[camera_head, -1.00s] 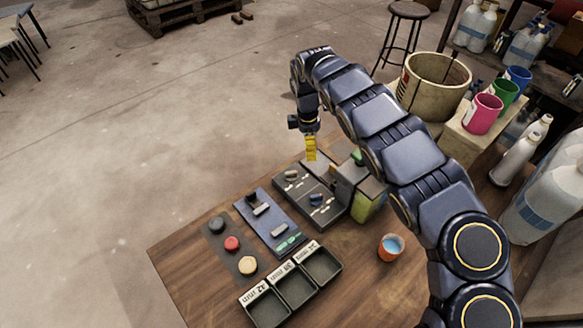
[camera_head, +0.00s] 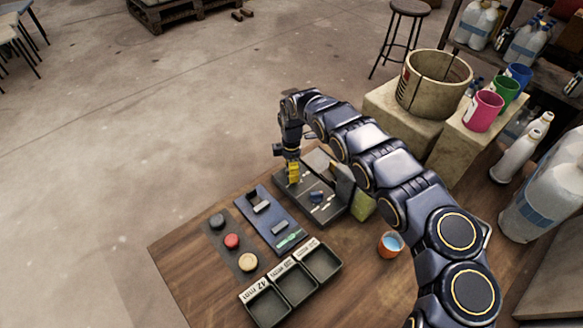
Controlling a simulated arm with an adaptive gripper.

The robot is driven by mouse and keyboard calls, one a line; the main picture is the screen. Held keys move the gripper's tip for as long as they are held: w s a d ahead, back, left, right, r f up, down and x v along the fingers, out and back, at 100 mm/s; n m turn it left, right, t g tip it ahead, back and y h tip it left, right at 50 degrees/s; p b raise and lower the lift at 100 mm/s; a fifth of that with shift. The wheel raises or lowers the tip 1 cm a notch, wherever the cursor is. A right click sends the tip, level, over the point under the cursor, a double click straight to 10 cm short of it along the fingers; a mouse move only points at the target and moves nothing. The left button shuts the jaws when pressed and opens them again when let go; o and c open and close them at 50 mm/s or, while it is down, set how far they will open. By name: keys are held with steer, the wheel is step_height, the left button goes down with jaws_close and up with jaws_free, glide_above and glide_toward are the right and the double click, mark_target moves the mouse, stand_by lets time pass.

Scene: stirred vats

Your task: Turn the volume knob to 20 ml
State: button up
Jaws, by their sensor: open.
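A dark grey control panel (camera_head: 332,210) on the wooden table bears a blue knob (camera_head: 317,197) with pale marks around it. A second, grey knob on this panel is hidden behind my gripper now. The labels are too small to read, so I cannot tell which knob is the volume knob or where it points. My gripper (camera_head: 293,173), with yellow fingers, points down over the far left part of the panel, at the grey knob's place. It is open. I cannot tell whether its fingers touch the knob.
A blue panel with sliders (camera_head: 268,221) lies left of the knobs. Black, red (camera_head: 232,241) and yellow buttons stand further left. A labelled three-part tray (camera_head: 293,285) is in front. An orange cup (camera_head: 390,244) of blue liquid stands right. A green-yellow block (camera_head: 362,206) is beside the panel.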

steer(key=shift+c, duration=0.3)
jaws_close()
steer(key=shift+m, duration=0.3)
steer(key=m, duration=0.8)
steer(key=shift+s+f, duration=0.1)
steer(key=shift+m, duration=1.5)
